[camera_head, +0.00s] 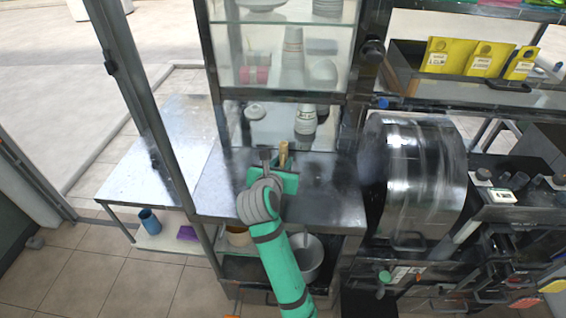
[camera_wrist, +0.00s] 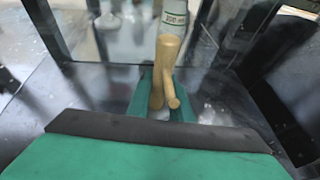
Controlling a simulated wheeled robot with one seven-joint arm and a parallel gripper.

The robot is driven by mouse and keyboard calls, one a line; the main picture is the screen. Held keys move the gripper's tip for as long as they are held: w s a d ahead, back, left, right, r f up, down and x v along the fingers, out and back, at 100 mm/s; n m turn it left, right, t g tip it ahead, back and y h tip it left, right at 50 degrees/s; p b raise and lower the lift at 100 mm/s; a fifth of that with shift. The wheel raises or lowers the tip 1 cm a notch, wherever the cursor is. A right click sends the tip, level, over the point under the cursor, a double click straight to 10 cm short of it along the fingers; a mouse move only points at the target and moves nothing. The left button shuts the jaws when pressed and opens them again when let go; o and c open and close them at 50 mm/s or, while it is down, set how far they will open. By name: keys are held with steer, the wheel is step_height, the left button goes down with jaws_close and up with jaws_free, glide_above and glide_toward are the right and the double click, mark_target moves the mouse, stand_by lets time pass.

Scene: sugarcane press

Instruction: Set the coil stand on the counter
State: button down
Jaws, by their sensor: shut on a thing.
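The coil stand (camera_head: 283,152) is a tan, wooden-looking upright piece with a short side branch. In the wrist view the coil stand (camera_wrist: 168,65) stands nearly upright between the green fingers of my gripper (camera_wrist: 160,104). My gripper (camera_head: 272,170) is shut on its lower part, which the fingers partly hide. Both are over the dark metal counter (camera_head: 328,197), in front of the glass cabinet. I cannot tell whether the stand's foot touches the counter.
A white labelled cup (camera_head: 305,120) stands behind the stand. The glass cabinet (camera_head: 290,97) rises at the back, and a large metal drum (camera_head: 415,175) is at the right. A metal side table (camera_head: 150,175) is at the left. The counter right of my gripper looks clear.

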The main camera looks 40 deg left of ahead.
steer(key=c, duration=1.6)
jaws_free()
steer(key=shift+f, duration=0.1)
steer(key=shift+a+r, duration=0.1)
steer(key=shift+r, duration=0.1)
steer(key=v, duration=1.2)
steer(key=shift+s, duration=0.1)
steer(key=shift+a, duration=0.1)
